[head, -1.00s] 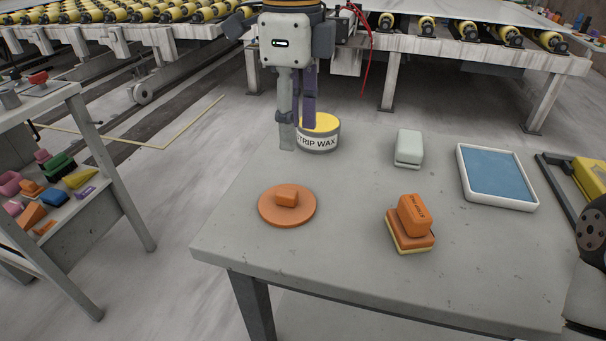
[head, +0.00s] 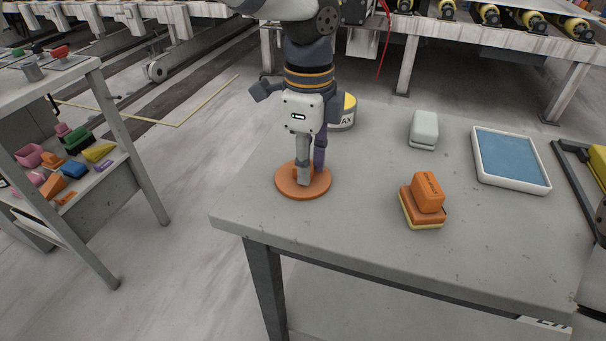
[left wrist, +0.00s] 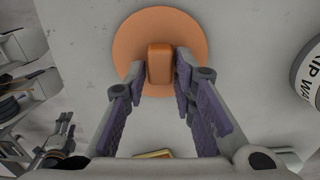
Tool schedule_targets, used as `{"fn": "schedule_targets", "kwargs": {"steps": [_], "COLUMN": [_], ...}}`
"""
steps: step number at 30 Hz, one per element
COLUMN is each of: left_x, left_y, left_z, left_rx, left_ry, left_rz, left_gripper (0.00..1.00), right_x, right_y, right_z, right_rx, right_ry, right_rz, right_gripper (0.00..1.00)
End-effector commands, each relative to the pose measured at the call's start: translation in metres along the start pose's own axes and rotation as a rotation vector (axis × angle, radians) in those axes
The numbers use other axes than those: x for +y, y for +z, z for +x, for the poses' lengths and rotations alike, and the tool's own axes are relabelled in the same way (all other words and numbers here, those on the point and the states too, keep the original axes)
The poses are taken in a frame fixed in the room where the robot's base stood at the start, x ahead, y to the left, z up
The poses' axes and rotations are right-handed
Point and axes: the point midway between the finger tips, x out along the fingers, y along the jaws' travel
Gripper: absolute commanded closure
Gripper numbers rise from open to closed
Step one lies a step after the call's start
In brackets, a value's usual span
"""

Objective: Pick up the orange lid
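The orange lid (head: 285,185) is a flat round disc with a raised block-shaped knob. It lies on the grey table near its left edge. In the left wrist view the lid (left wrist: 128,45) shows from above, its knob (left wrist: 160,64) upright in the picture. My left gripper (head: 311,174) points down over the lid. In the left wrist view its two fingers (left wrist: 161,75) stand one on each side of the knob, with what look like narrow gaps. In the head view the fingers hide most of the knob. My right gripper is not in view.
The wax tin (head: 347,113) stands just behind the left gripper. An orange block on a sponge (head: 424,200), a pale block (head: 424,129) and a blue-filled white tray (head: 510,158) are to the right. The table's front (head: 330,235) is clear.

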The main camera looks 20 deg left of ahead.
Motion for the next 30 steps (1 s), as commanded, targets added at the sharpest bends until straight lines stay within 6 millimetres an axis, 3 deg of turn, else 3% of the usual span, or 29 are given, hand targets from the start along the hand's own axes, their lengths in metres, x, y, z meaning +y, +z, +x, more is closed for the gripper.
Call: {"fn": "schedule_targets", "kwargs": {"steps": [2, 13, 19, 25, 30], "left_x": [0.000, 0.000, -0.001, 0.045, 0.091], "left_y": [0.000, 0.000, -0.001, -0.021, -0.042], "left_z": [0.000, -0.003, -0.035, -0.098, -0.115], "left_rx": [0.000, 0.000, 0.002, -0.001, -0.003], "left_ry": [0.000, -0.001, -0.005, -0.018, -0.004], "left_rz": [0.000, -0.001, -0.001, 0.002, 0.003], "left_gripper": [1.00, 1.00, 1.00, 1.00, 1.00], "right_x": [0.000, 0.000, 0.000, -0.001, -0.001], "right_y": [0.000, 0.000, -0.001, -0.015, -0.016], "right_z": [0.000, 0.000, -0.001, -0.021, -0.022], "right_rx": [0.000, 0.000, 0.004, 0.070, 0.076], "right_ry": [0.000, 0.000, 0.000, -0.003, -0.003], "right_rz": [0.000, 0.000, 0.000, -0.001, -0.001], "right_gripper": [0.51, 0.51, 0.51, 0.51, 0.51]}}
